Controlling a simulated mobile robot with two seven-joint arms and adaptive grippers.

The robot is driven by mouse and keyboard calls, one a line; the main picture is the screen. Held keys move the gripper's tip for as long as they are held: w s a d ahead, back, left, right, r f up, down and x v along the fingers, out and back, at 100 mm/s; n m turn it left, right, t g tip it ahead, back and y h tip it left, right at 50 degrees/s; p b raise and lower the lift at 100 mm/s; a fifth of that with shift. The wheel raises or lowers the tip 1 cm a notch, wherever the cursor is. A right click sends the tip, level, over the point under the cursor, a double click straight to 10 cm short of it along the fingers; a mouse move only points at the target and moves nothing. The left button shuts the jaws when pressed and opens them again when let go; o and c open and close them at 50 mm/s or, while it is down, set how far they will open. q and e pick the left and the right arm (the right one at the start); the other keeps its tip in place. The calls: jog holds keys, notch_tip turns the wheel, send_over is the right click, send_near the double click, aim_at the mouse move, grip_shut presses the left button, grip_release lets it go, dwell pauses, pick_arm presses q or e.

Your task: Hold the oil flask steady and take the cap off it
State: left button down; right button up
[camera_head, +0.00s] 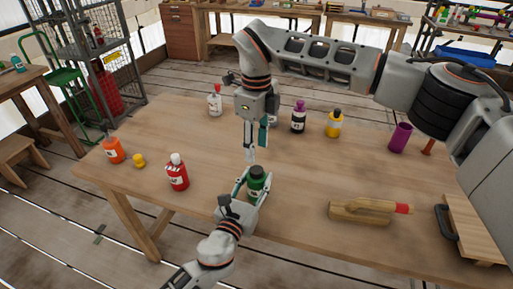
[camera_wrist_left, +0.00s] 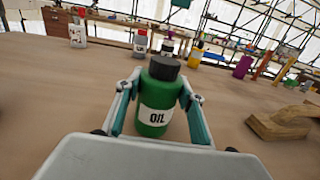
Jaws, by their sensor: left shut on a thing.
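The oil flask is a green bottle (camera_wrist_left: 155,105) with a white OIL label and a black cap (camera_wrist_left: 164,68) on top. It stands upright near the table's front edge and also shows in the head view (camera_head: 256,184). My left gripper (camera_head: 253,186) is shut on the flask's body, one finger on each side; the fingers also show in the left wrist view (camera_wrist_left: 158,104). My right gripper (camera_head: 255,150) points down above and slightly behind the flask, fingers apart, with nothing between them. It does not touch the cap.
On the wooden table (camera_head: 290,225) are a red bottle (camera_head: 177,173), an orange bottle (camera_head: 113,150), a small yellow item (camera_head: 139,160), a white bottle (camera_head: 214,104), a purple-capped bottle (camera_head: 298,118), a yellow bottle (camera_head: 334,124), a purple cup (camera_head: 400,138) and a wooden float (camera_head: 362,211).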

aim_at(256, 169)
jog(key=m, duration=0.3)
jog(key=shift+m, duration=0.4)
jog(key=m, duration=0.8)
jog(key=shift+m, duration=0.4)
jog(key=m, duration=0.8)
jog(key=shift+m, duration=0.4)
jog(key=m, duration=1.2)
jog(key=shift+m, duration=0.3)
jog(key=shift+f, duration=4)
